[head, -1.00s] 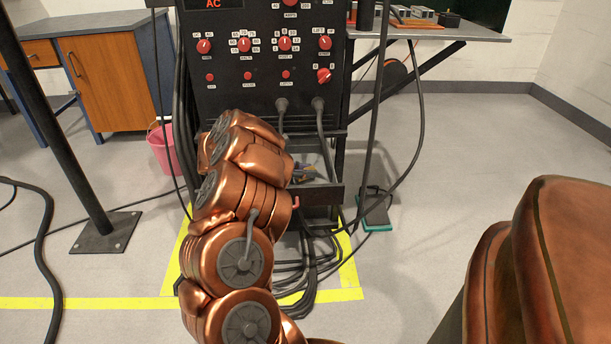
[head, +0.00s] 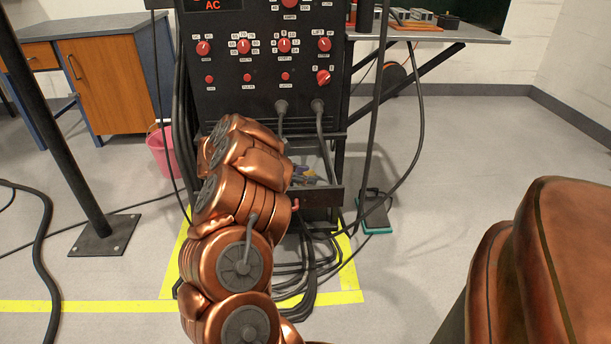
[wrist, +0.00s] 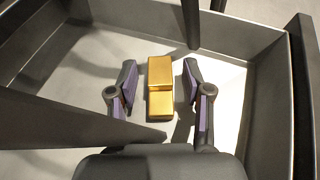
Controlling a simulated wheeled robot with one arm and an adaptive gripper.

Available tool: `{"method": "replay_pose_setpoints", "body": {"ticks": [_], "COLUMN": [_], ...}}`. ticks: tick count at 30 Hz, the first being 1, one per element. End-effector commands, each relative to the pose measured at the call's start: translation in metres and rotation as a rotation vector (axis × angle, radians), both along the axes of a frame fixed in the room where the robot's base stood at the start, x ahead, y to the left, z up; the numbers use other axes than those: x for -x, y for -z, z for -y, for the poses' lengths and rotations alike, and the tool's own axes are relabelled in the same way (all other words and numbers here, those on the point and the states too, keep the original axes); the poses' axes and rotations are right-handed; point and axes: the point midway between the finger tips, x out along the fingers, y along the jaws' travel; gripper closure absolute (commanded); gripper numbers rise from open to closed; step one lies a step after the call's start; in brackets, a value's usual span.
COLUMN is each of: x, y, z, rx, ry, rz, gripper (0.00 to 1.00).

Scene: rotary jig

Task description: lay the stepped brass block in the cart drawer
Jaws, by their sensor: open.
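The stepped brass block (wrist: 160,88) is gold, with a step across its middle. In the wrist view it lies on the pale floor of the cart drawer (wrist: 265,88), whose grey walls stand around it. My gripper (wrist: 160,76) is open, with one purple-and-grey finger on each side of the block. A gap shows between the block and each finger. In the head view the open drawer (head: 322,198) sits low in the black cart, and my gripper (head: 304,174) is at it, partly behind my arm. The block cannot be made out there.
The black cart's control panel (head: 262,75) rises above the drawer, with cables (head: 322,135) hanging from it close to my arm. Dark bars cross the wrist view over the drawer. A pink bucket (head: 160,152) stands left of the cart.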

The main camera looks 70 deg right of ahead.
Motion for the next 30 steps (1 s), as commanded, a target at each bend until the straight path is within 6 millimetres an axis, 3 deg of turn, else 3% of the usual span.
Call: {"method": "replay_pose_setpoints", "body": {"ticks": [5, 30], "x": [-0.001, -0.068], "y": [-0.005, -0.044], "z": [0.000, -0.069], "rx": [0.000, 0.001], "ry": [-0.001, -0.002], "rz": [-0.001, 0.000], "gripper": [0.50, 0.50]}}
